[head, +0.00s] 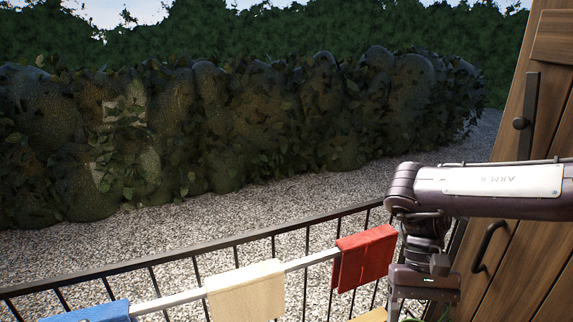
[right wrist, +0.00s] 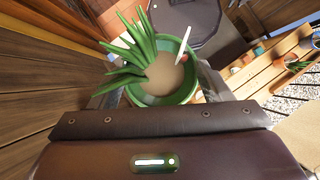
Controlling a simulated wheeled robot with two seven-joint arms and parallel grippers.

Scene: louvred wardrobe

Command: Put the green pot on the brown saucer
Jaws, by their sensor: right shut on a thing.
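The green pot (right wrist: 165,99) shows in the right wrist view. It holds pale brown soil, a spiky green plant (right wrist: 135,50) and a white marker stick (right wrist: 201,42). My right gripper (right wrist: 160,90) is shut on the pot, with one finger on each side of it. In the head view my right gripper (head: 424,290) hangs low at the right, in front of the railing and near the wooden doors; the pot is mostly hidden there. I cannot make out the brown saucer in either view. My left gripper is not in view.
A black railing (head: 238,240) crosses the head view, with red (head: 364,258), cream (head: 246,293) and blue (head: 92,312) cloths in front. Wooden doors (head: 530,255) stand at the right. In the wrist view, a slatted wooden surface (right wrist: 252,85) bears another plant (right wrist: 296,64).

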